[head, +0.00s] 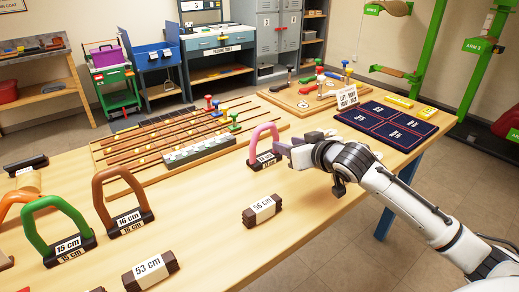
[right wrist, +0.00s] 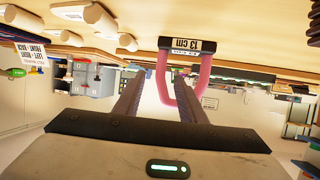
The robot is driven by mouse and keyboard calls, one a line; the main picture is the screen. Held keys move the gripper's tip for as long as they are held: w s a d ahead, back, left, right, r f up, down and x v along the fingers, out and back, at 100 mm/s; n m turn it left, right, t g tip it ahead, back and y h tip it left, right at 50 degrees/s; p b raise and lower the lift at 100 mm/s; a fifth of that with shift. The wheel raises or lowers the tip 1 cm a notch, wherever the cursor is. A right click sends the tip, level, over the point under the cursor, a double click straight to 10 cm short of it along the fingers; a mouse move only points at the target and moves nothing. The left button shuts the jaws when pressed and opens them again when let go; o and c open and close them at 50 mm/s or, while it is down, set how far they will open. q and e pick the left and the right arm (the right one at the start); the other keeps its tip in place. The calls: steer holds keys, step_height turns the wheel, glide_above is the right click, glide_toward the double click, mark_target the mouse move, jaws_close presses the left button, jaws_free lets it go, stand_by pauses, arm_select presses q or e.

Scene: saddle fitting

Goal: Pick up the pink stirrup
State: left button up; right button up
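The pink stirrup (head: 264,127) stands upright on the table, on a dark base with a white 13 cm label. In the head view my right gripper (head: 284,151) is at its right side, partly overlapping the base's right end. In the right wrist view, which is upside down, the pink stirrup (right wrist: 161,75) shows beyond the fingers. The two fingers of my right gripper (right wrist: 158,80) are spread apart. One leg of the stirrup appears between their tips; whether they touch it I cannot tell. My left gripper is not in view.
Green (head: 62,210) and brown (head: 121,190) stirrups stand at the left of the wooden table (head: 210,225). Labelled dark blocks (head: 262,211) lie near the front. A slatted rack (head: 170,140) is behind the pink stirrup, and a dark blue mat (head: 390,122) lies to the right.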

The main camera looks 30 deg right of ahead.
steer(key=x, duration=0.7)
steer(key=shift+w+f, duration=0.1)
steer(key=shift+w, duration=0.15)
jaws_close()
